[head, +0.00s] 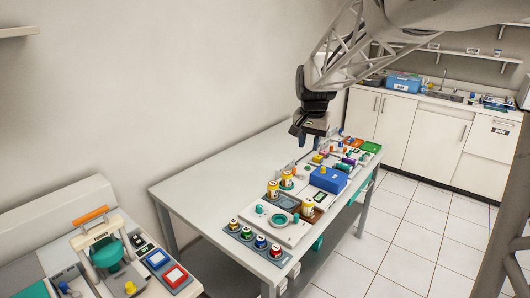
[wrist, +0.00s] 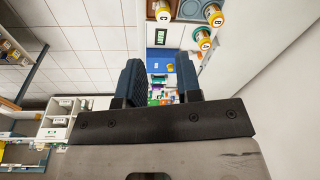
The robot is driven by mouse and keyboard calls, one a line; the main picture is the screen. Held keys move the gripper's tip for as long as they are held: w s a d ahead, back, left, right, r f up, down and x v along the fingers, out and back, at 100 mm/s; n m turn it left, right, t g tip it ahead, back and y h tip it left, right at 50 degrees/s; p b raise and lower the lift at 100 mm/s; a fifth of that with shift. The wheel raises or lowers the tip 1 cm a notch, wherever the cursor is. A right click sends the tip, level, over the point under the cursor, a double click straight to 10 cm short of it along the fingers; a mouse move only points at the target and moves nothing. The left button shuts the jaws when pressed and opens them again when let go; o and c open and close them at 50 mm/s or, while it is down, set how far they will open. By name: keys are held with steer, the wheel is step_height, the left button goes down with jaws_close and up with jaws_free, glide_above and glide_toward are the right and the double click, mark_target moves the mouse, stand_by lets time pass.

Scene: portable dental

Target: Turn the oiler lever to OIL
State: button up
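My gripper (head: 299,140) hangs above the far part of the white table (head: 195,190) in the head view, apart from everything on it. In the wrist view its two dark blue fingers stand wide apart with nothing held between them; my gripper (wrist: 160,78) is open. I cannot pick out the oiler lever or an OIL mark for certain; the small fittings on the table are too small to read. Several coloured parts show between and beyond the fingers in the wrist view, partly hidden by them.
The table carries a blue box (head: 328,179), yellow-banded jars (head: 273,189) and a grey strip of coloured knobs (head: 240,237). A device with an orange handle (head: 91,215) stands on the left bench. White cabinets (head: 436,140) stand at the back. The table's left part is clear.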

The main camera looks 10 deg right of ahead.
steer(key=w+d+f+m, duration=0.1)
steer(key=w+f+m, duration=0.1)
steer(key=w+f, duration=0.6)
steer(key=w+d+f+m+g, duration=0.1)
steer(key=w+f, duration=0.6)
steer(key=w, duration=0.9)
steer(key=w+d+f+m, duration=0.2)
steer(key=w+f, duration=0.6)
steer(key=w, duration=0.4)
steer(key=shift+w+d+f+m, duration=0.3)
steer(key=shift+d+f+m, duration=0.05)
steer(key=shift+m, duration=0.15)
steer(key=shift+w+f, duration=0.25)
steer(key=shift+f, duration=0.1)
steer(key=shift+f, duration=3.85)
jaws_close()
